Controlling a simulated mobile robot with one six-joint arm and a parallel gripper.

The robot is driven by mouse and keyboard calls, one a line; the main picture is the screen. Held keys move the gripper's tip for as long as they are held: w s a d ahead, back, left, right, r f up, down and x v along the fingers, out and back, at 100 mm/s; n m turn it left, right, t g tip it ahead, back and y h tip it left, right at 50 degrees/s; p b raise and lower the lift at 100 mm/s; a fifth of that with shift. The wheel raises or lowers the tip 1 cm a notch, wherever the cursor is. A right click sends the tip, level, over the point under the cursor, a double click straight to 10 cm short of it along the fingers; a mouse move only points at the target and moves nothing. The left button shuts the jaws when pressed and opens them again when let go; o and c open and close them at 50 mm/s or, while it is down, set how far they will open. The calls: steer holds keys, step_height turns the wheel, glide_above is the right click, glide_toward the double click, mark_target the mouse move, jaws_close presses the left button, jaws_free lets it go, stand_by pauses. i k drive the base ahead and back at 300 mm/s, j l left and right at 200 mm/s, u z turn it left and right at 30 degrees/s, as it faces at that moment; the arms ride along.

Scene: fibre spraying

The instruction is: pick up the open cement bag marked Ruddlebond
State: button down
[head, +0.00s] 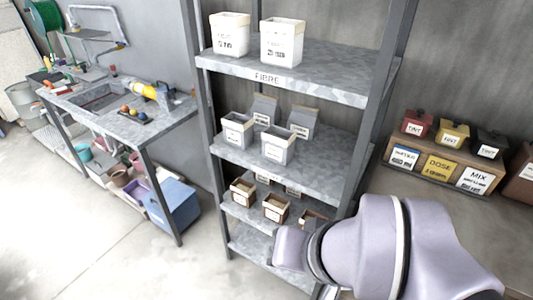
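I cannot make out any bag marked Ruddlebond. Small open-topped containers stand on the metal shelf rack (340,88); their small labels are too blurred to read, and I cannot tell whether any is a bag. Grey ones (277,147) are on the middle shelf, and brown ones (276,208) are on the shelf below. My pale lilac arm fills the bottom right and hides part of the lower shelves. My gripper's fingers do not show.
White fibre tubs (282,42) stand on the top shelf. A workbench (150,128) with a sink is at left, with a blue box (176,205) under it. Red, yellow and black bins (453,135) sit on a labelled wooden stand (438,168) at right. Floor at lower left is clear.

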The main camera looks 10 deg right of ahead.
mark_target(278, 142)
steer(key=i+j+z, duration=0.3)
steer(key=j, duration=0.4)
steer(key=i+j+z, duration=0.15)
steer(key=i+j, duration=0.15)
steer(key=i+j+z, duration=0.15)
steer(key=j, duration=0.3)
steer(key=i+j+z, duration=0.15)
steer(key=j, duration=0.3)
steer(key=i+j+z, duration=0.15)
steer(key=j, duration=0.25)
steer(key=i+j+z, duration=0.15)
steer(key=j, duration=0.3)
steer(key=k, duration=0.05)
